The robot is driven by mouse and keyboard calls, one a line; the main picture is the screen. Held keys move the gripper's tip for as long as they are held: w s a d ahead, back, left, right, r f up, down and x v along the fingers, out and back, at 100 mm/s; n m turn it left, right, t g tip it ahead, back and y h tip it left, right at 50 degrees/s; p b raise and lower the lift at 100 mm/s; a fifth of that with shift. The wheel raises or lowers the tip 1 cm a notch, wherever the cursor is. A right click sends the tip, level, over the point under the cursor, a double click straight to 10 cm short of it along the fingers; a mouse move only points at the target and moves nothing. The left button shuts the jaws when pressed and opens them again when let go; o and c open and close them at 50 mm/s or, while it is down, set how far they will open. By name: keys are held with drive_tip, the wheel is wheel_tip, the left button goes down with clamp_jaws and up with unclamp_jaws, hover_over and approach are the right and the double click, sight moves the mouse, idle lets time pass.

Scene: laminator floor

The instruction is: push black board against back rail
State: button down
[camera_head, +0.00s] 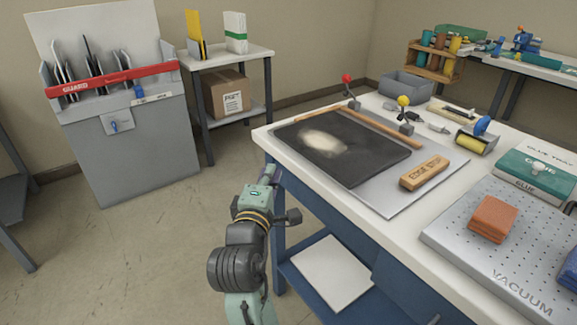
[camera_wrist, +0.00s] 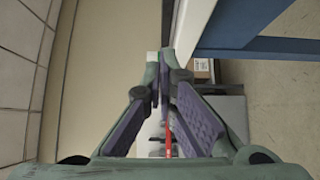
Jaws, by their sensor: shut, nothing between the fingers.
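The black board (camera_head: 347,148) lies flat on a grey plate (camera_head: 432,185) on the white-topped workbench. A pale, whitish patch marks its upper left part. A wooden rail (camera_head: 362,127) runs along the board's far edge; I cannot tell whether the two touch. A wooden block marked "EDGE STOP" (camera_head: 425,173) sits at the board's right near corner. My gripper (camera_head: 269,174) is beside the bench's left edge, off the board and touching nothing I can see. In the wrist view its fingers (camera_wrist: 165,70) are together and empty, with the bench edge close by.
Red (camera_head: 347,78) and yellow (camera_head: 404,101) knobbed clamps stand behind the board. A vacuum plate (camera_head: 510,250) with an orange block (camera_head: 493,219) is at the right. A grey guarded cabinet (camera_head: 130,150) and a side table (camera_head: 230,58) stand at the left. Floor between is clear.

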sight(296, 160)
drive_tip(key=w+d, duration=0.1)
drive_tip(key=w, duration=0.1)
drive_tip(key=w+d, duration=0.1)
drive_tip(key=w, duration=0.2)
drive_tip(key=w+d+p, duration=0.1)
drive_tip(key=w, duration=0.1)
drive_tip(key=shift+w+d+r, duration=0.15)
drive_tip(key=shift+w+d, duration=0.3)
drive_tip(key=shift+d, duration=0.1)
drive_tip(key=shift+w+d, duration=0.75)
drive_tip(key=shift+d, duration=0.25)
drive_tip(key=shift+a, duration=0.1)
